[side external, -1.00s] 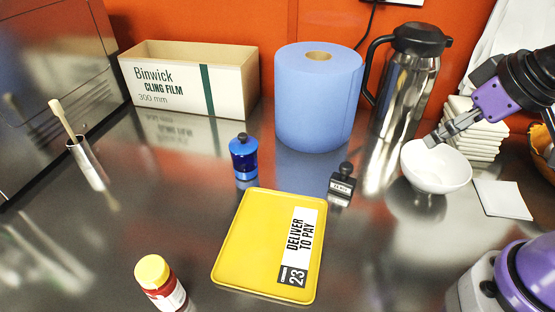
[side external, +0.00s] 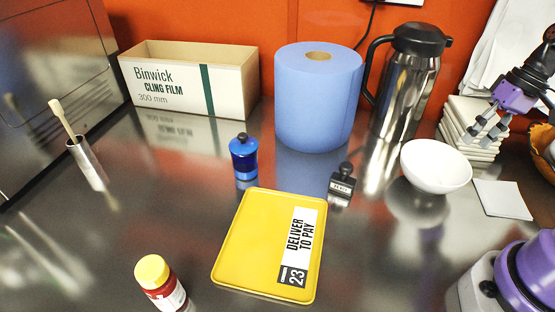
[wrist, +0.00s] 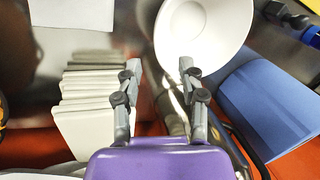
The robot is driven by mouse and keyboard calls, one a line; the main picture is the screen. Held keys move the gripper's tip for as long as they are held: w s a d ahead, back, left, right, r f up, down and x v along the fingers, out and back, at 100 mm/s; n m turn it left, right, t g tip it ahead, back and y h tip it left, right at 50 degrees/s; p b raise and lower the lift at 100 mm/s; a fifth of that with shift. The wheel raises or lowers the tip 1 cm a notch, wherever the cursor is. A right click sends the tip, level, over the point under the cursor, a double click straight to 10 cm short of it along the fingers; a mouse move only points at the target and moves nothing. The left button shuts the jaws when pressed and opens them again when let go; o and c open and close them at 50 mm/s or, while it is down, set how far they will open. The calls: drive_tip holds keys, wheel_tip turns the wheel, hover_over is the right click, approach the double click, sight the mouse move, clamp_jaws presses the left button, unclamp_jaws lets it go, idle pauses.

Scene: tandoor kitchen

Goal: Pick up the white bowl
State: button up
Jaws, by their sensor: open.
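The white bowl (side external: 436,167) stands upright on the steel counter at the right in the side view. It looks empty. In the wrist view the bowl (wrist: 196,28) is at the top, cut off by the frame edge. My gripper (side external: 474,134) is open and empty, behind and to the right of the bowl, over the stack of white tiles (side external: 462,122). In the wrist view the gripper (wrist: 162,75) has its fingers apart, with the right fingertip near the bowl's rim; I cannot tell whether they touch.
A steel jug (side external: 404,85) and a blue paper roll (side external: 318,100) stand left of the bowl. A white square (side external: 503,199) lies right of it. A black-handled stamp (side external: 342,182), yellow tray (side external: 232,250) and blue bottle (side external: 243,158) are further left, with bare counter between.

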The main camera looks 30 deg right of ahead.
sight(462, 161)
drive_tip(key=x, duration=0.7)
drive_tip(key=shift+s+f, duration=0.15)
drive_tip(key=shift+s, duration=0.05)
clamp_jaws()
